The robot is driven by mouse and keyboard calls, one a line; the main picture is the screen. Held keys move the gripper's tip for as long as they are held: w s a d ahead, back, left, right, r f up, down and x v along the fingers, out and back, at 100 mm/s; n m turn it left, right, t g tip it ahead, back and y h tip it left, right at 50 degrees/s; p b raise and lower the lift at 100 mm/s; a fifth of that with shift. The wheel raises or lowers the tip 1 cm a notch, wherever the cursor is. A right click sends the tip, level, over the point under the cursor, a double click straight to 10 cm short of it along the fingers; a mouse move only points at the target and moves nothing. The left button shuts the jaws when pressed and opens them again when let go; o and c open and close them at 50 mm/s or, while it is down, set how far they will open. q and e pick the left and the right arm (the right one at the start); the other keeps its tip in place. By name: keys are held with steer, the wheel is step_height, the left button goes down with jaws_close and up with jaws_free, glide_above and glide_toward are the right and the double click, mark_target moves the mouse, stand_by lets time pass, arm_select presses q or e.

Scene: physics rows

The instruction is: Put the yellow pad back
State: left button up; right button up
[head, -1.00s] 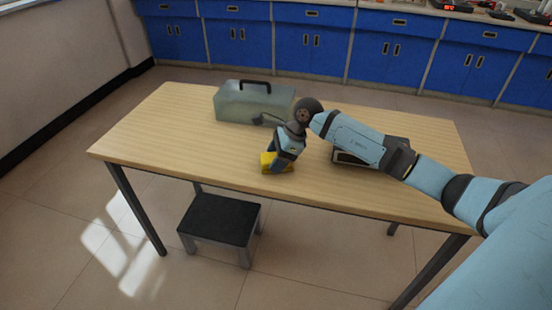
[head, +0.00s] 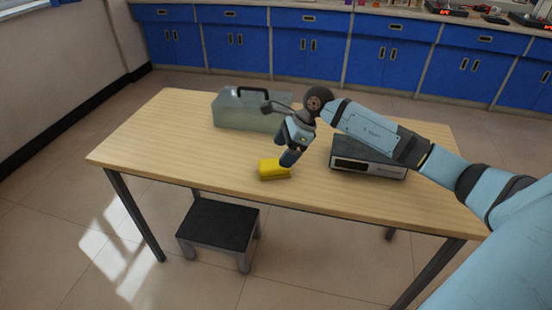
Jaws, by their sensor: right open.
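The yellow pad (head: 273,170) lies on the wooden table (head: 150,145) near its front edge, left of the black and silver box. My right gripper (head: 288,160) is open, just above and at the right end of the pad, with its fingers pointing down. It covers a little of the pad's right side. Whether a finger touches the pad I cannot tell. My left gripper is not in view.
A grey-green toolbox (head: 240,112) with a dark handle stands behind the pad. The black and silver box (head: 368,160) sits to the right under my right arm. A low black stool (head: 218,225) stands below the table's front edge. The table's left side is clear.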

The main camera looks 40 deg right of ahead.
steer(key=v, duration=0.5)
steer(key=s+a+f+m+t+y, duration=0.1)
steer(key=s+a+m+t+y, duration=0.45)
steer(key=a+m, duration=0.55)
steer(key=s+a+m+t+y, duration=0.4)
steer(key=a+m+t+y, duration=0.15)
steer(key=a+m, duration=0.55)
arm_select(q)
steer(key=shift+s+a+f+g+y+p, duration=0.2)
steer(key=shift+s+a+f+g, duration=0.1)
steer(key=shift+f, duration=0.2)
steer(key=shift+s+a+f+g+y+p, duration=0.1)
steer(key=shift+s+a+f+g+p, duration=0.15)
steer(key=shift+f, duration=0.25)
arm_select(e)
steer(key=s+a+f+m+g+h, duration=0.1)
steer(key=s+a+f+m+h, duration=0.1)
steer(key=s+f+m+h, duration=1)
steer(key=s+f+m, duration=0.1)
steer(key=m, duration=1)
steer(key=shift+s+a+m+g, duration=0.15)
steer(key=shift+a+m+g, duration=0.1)
steer(key=shift+m+g, duration=0.15)
